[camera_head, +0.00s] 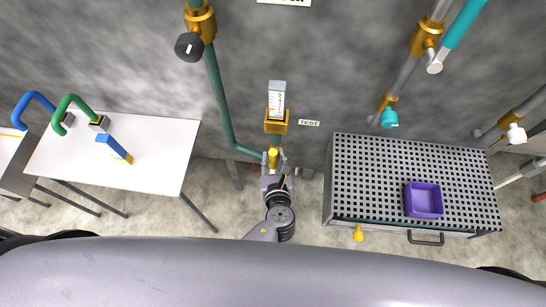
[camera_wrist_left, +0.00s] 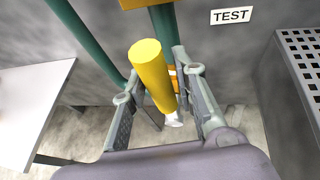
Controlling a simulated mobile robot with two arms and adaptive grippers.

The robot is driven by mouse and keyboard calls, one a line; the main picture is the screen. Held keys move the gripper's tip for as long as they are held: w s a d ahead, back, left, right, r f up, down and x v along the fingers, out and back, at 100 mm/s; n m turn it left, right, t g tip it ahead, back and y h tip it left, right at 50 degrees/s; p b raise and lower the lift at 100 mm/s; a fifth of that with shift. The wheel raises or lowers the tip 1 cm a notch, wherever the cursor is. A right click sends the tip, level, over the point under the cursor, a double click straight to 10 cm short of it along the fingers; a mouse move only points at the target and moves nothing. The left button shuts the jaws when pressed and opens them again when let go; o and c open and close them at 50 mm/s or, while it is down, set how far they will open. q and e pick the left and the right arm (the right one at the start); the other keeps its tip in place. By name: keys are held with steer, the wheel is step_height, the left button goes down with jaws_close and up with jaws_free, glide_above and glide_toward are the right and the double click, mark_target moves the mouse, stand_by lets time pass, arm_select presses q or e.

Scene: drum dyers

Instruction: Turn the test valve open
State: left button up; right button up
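The test valve has a yellow cylindrical handle (camera_head: 272,153) on the pipe below a brass block and gauge, left of the TEST label (camera_head: 309,123). In the left wrist view the yellow handle (camera_wrist_left: 153,72) tilts between the two fingers and joins a whitish stem at its lower end. My left gripper (camera_head: 274,164) is at the handle. In the left wrist view its fingers (camera_wrist_left: 160,92) are spread to either side of the handle, with gaps visible. Any contact is hard to tell. My right gripper is not in view.
A brass-mounted gauge (camera_head: 277,100) is above the handle. A green pipe (camera_head: 222,105) runs close on the left. A white table (camera_head: 165,145) with blue and green hooked pieces is at left. A perforated bench (camera_head: 365,185) with a purple tray (camera_head: 440,210) is at right.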

arm_select(q)
steer(key=shift+o, duration=1.2)
steer(key=shift+s+r, duration=0.1)
steer(key=shift+s, duration=0.05)
steer(key=v, duration=1.1)
steer(key=shift+s+r, duration=0.2)
steer(key=shift+s, duration=0.15)
